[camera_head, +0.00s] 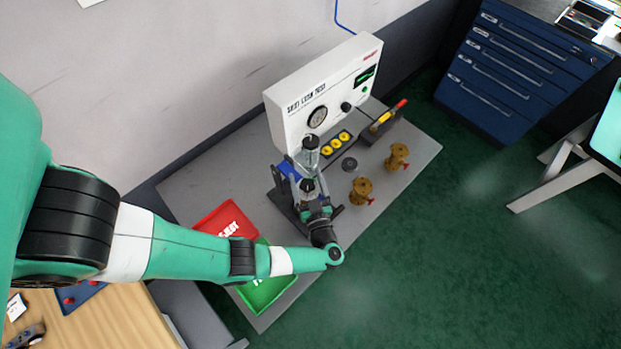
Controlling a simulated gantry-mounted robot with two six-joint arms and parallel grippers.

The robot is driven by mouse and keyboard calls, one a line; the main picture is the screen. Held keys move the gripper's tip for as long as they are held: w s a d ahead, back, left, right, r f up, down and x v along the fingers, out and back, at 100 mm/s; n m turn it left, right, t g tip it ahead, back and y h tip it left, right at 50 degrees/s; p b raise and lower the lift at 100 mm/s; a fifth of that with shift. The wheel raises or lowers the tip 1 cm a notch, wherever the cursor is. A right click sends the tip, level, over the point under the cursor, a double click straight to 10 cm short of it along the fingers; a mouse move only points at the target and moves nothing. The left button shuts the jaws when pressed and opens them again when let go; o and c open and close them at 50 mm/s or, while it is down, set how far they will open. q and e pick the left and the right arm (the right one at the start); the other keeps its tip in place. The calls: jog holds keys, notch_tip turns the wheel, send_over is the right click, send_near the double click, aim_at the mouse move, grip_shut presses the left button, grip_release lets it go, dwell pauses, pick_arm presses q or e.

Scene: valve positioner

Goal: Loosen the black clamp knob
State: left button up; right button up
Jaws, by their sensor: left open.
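My left arm reaches in from the left, and my left gripper (308,186) is over the fixture at the middle of the bench. Its jaws are open around or right beside a small black part (307,185), which looks like the clamp knob; whether they touch it I cannot tell. The dark clamp fixture (281,200) with a blue part (287,168) stands under the gripper and is partly hidden by it. A clear-and-grey cylinder (309,152) stands upright just behind. My right gripper is out of view.
A white test panel (300,100) with a gauge stands at the back of the grey bench (195,180). A red tray (225,218) and green tray (268,292) sit by my forearm.

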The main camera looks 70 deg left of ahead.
pick_arm(q)
jog(key=d+b, duration=0.1)
jog(key=d, duration=0.9)
jog(key=shift+s+d+b, duration=0.25)
jog(key=shift+s+b, duration=0.05)
jog(key=shift+s, duration=0.1)
